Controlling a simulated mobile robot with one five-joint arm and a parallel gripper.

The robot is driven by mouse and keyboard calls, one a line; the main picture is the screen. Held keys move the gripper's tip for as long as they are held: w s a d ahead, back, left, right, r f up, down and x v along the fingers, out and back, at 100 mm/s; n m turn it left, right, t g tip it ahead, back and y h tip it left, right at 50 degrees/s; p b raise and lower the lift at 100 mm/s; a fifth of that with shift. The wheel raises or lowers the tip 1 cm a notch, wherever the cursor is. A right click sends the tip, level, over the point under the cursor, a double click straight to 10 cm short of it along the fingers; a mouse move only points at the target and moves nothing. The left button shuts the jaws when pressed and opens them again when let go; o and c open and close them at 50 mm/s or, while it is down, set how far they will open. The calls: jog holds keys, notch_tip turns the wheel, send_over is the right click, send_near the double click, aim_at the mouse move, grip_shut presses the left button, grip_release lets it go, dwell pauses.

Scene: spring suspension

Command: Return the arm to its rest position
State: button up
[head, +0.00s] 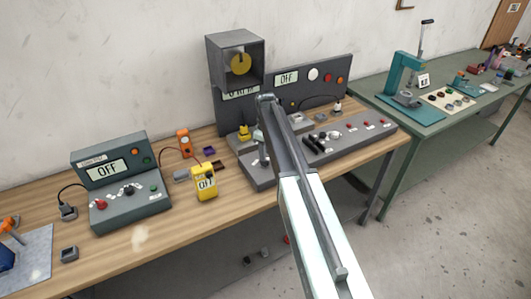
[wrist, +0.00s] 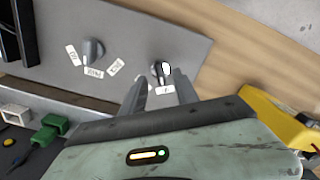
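My arm (head: 310,200) reaches from the lower right of the head view up over the bench. The gripper end is small and hard to make out there. In the wrist view my gripper (wrist: 158,84) has its two grey fingers apart, with a gap between the tips. A grey knob (wrist: 154,73) with a white label below it shows at the gap, on a grey panel (wrist: 185,45). I cannot tell whether the fingers touch it. No object is seen gripped. A second knob (wrist: 94,50) with several labels sits to the left.
The wooden bench (head: 150,250) carries a grey unit reading OFF (head: 120,190), a yellow meter (head: 206,184), an orange device (head: 183,142) and a tall grey box (head: 232,60). A green bench (head: 425,125) with a teal press (head: 402,78) stands right. Concrete floor (head: 450,230) is clear.

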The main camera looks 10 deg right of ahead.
notch_tip(320, 180, up, 4)
jog(key=shift+f+p, duration=0.1)
jog(key=shift+p, duration=1.05)
jog(key=shift+f, duration=0.1)
jog(key=shift+f, duration=0.2)
jog(key=s+f+b, duration=0.2)
jog(key=shift+s+a+b, duration=0.1)
jog(key=shift+s+b, duration=0.2)
jog(key=shift+s, duration=0.1)
jog(key=s+f+m+b, duration=0.3)
jog(key=s+m, duration=0.6)
jog(key=s, duration=1.5)
jog(key=shift+s+a+m, duration=0.2)
jog(key=shift+s+m, duration=0.15)
jog(key=shift+m, duration=0.05)
